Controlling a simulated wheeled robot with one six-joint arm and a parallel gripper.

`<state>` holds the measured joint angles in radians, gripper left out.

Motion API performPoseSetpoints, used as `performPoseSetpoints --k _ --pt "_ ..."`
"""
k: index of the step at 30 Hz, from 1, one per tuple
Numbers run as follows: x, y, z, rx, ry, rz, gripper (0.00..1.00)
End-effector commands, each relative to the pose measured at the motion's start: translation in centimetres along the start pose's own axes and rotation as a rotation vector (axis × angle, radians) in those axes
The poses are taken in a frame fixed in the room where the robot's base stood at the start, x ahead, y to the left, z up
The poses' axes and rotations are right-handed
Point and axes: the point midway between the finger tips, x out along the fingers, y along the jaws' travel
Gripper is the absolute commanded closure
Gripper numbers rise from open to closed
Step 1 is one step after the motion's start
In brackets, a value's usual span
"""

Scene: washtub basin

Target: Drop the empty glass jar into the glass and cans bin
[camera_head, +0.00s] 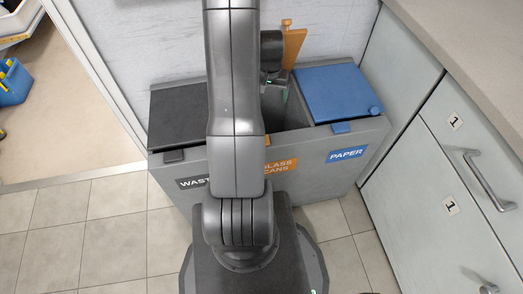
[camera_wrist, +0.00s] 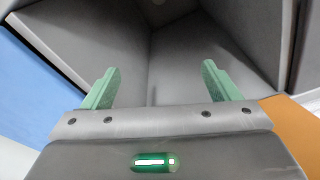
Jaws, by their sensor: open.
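The glass and cans bin is the middle compartment (camera_head: 297,113) of a grey three-part unit, marked by an orange label (camera_head: 281,166). Its orange lid (camera_head: 293,46) stands raised at the back. My gripper (camera_head: 275,88) is over this opening, pointing down, partly hidden by my arm. In the wrist view my gripper (camera_wrist: 160,70) has its two green fingers wide apart with nothing between them. Grey inner walls (camera_wrist: 190,45) of the compartment lie beyond the fingers. The glass jar shows in neither view; much of the compartment's floor is hidden in the head view.
The black waste lid (camera_head: 177,115) on the left and the blue paper lid (camera_head: 337,93) on the right are shut. A drawer cabinet (camera_head: 440,190) stands close on the right. A doorway with a blue caddy (camera_head: 13,82) beyond is at left. Tiled floor is clear at front left.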

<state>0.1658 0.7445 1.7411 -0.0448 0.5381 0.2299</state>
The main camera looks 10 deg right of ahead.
Motion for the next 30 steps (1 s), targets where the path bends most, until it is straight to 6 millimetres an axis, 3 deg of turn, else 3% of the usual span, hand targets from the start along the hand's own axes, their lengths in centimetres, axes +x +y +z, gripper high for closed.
performPoseSetpoints --k 5,21,30 --pt "-1.3 0.0 -0.1 0.0 0.003 0.0 0.18" --pt "-12.1 0.0 -0.1 0.0 0.003 0.0 0.18" --pt "-13.8 0.0 0.0 0.0 0.001 0.0 0.18"
